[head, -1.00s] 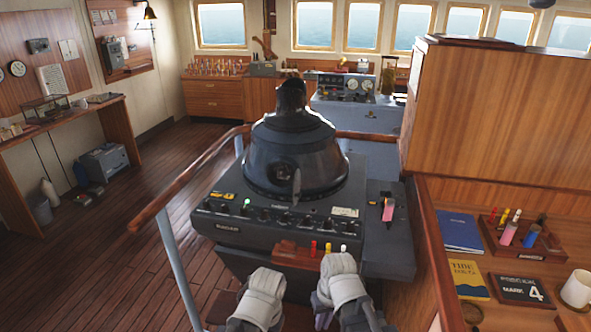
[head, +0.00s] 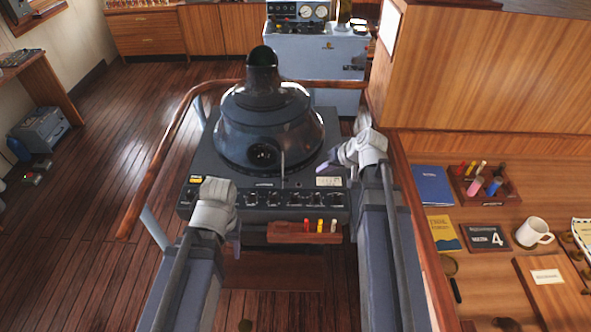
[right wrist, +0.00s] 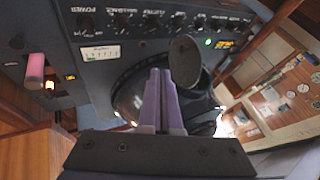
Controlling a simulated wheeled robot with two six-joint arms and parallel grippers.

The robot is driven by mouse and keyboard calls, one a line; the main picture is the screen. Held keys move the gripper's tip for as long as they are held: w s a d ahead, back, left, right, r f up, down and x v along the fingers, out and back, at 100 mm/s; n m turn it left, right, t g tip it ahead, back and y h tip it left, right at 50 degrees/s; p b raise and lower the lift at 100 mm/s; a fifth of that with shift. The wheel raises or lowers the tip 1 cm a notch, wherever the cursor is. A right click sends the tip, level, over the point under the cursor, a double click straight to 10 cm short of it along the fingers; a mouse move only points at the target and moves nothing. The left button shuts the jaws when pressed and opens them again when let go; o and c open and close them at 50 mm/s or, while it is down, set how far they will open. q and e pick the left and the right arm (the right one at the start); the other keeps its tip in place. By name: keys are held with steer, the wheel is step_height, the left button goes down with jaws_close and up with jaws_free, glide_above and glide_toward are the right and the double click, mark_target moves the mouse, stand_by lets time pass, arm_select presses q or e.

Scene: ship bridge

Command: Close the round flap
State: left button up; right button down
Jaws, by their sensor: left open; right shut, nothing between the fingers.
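The round flap (head: 282,163) is a thin disc seen nearly edge-on in the head view. It stands out from the dark dome (head: 267,120) of the radar unit, just right of the dome's round opening (head: 263,156), so it is open. In the right wrist view the flap (right wrist: 185,62) is a dark disc just above and right of my fingertips; contact cannot be told. My right gripper (head: 333,162) is shut and empty, right of the dome, fingers pointing left; it also shows in the right wrist view (right wrist: 160,75). My left gripper (head: 235,246) is open, low at the console's front left.
The radar console (head: 265,198) has a row of knobs below the dome. A wooden holder (head: 290,236) with coloured markers hangs at its front. A wooden handrail (head: 160,160) curves around the left. A wooden desk (head: 500,262) with books and a mug stands right.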

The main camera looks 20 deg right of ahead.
mark_target(288, 181)
steer(key=w+a+f+b, duration=0.6)
steer(key=a+f+b, duration=0.1)
steer(key=f+b, duration=0.1)
steer(key=shift+f, duration=0.2)
steer(key=shift+a, duration=0.15)
stand_by(0.4)
steer(key=shift+s+a+m+h, duration=0.15)
steer(key=shift+a+m+h, duration=0.25)
steer(key=shift+a+m, duration=0.4)
steer(key=w+a+m+h, duration=0.5)
steer(key=w+a+m, duration=0.4)
steer(key=w+a, duration=0.3)
steer(key=shift+w+a+t+h, duration=0.3)
steer(key=shift+w+a+t, duration=0.1)
steer(key=shift+a, duration=0.45)
